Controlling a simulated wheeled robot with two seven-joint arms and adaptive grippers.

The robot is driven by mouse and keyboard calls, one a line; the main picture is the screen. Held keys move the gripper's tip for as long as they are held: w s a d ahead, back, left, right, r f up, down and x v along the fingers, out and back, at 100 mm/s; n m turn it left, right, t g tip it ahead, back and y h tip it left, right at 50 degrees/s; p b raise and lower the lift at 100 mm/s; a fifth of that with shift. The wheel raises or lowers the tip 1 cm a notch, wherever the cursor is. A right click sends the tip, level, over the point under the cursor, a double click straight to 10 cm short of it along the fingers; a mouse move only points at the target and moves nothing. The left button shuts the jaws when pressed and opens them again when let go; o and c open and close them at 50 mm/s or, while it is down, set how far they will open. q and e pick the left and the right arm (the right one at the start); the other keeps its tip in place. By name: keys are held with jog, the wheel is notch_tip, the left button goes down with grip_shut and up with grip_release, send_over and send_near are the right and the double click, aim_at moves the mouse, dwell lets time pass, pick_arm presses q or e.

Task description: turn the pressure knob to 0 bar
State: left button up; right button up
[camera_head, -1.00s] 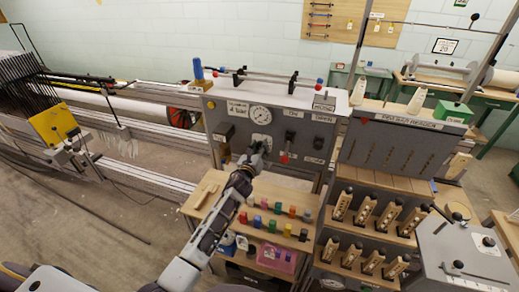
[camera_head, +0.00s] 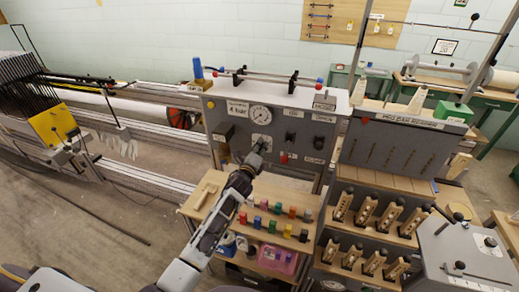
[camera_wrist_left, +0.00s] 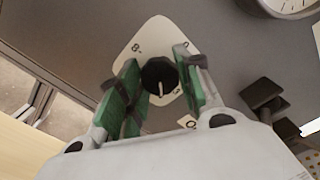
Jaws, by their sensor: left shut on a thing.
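The pressure knob (camera_wrist_left: 160,77) is black and round with a pale pointer line, set on a white dial plate (camera_wrist_left: 134,50) in the left wrist view. The line points toward the bottom of that picture. My left gripper (camera_wrist_left: 160,85) has its green pads on either side of the knob and is shut on it. In the head view my left gripper (camera_head: 261,147) reaches the grey panel (camera_head: 222,130), and its fingers hide most of the knob. A label on the panel (camera_head: 238,109) seems to read 4 bar. My right gripper is not in view.
A round gauge (camera_head: 261,115) sits above the knob, and a red-tipped lever (camera_head: 285,158) is to its right. A wooden shelf (camera_head: 208,190) with coloured pegs lies below. A slotted grey box (camera_head: 395,150) stands further right.

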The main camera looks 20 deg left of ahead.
pick_arm(q)
jog(key=shift+f+n+p, duration=0.15)
jog(key=shift+n+p, duration=2.05)
jog(key=shift+n, duration=10.8)
jog(key=o, duration=1)
jog(key=shift+o, duration=0.2)
jog(key=shift+s, duration=0.15)
